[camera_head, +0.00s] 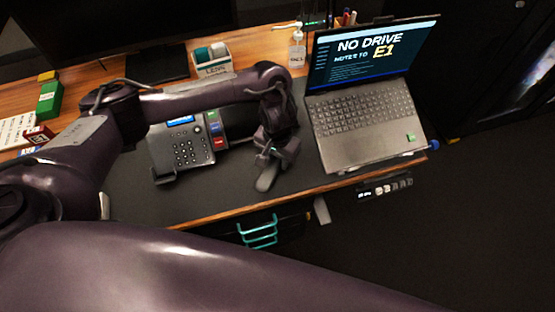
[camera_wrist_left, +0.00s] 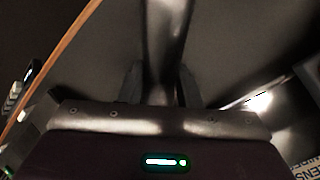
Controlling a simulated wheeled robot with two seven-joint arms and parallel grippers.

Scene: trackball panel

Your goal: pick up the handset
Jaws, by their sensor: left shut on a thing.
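The dark grey handset (camera_head: 267,178) is over the black desk mat, between the desk phone and the laptop. My left gripper (camera_head: 268,158) is shut on it from above. In the left wrist view the handset (camera_wrist_left: 166,35) runs up the picture from between the fingers of my left gripper (camera_wrist_left: 160,88). The gripper hides part of the handset, and I cannot tell whether it touches the mat. The desk phone (camera_head: 182,149), with a blue-lit screen and keypad, stands left of the gripper. My right gripper is not in view.
An open laptop (camera_head: 368,125) stands close on the right. A hand-gel bottle (camera_head: 298,48) and a labelled box (camera_head: 212,60) are behind. A green box (camera_head: 50,98) is at the far left. The desk's wooden front edge (camera_head: 300,193) is near the handset, with a teal rack (camera_head: 259,232) below.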

